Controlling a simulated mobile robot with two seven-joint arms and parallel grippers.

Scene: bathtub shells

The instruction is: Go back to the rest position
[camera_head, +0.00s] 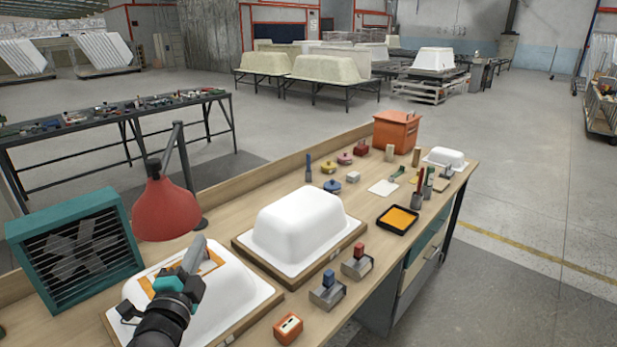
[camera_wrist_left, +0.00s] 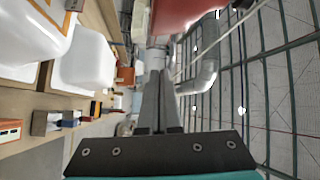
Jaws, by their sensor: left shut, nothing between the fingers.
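My left arm reaches in from the lower left of the head view. My left gripper (camera_head: 198,243) is over the nearest white shell, with its grey fingers together and nothing held. The fingers also show closed in the left wrist view (camera_wrist_left: 158,76), pointing away from the camera. The nearest white shell (camera_head: 240,292) lies on a wooden board, partly hidden by my arm, with an orange-brown frame-like piece (camera_head: 212,263) on top. Whether the gripper touches the shell cannot be told. A second white shell (camera_head: 300,225) sits on its board further along the bench. My right gripper is not in view.
A red lamp (camera_head: 166,208) stands close beside my left gripper. A teal fan box (camera_head: 75,255) is at the left. Stamp-like blocks (camera_head: 328,292), an orange box (camera_head: 288,328), a paint tray (camera_head: 398,219) and an orange case (camera_head: 396,131) are on the bench. Floor to the right is clear.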

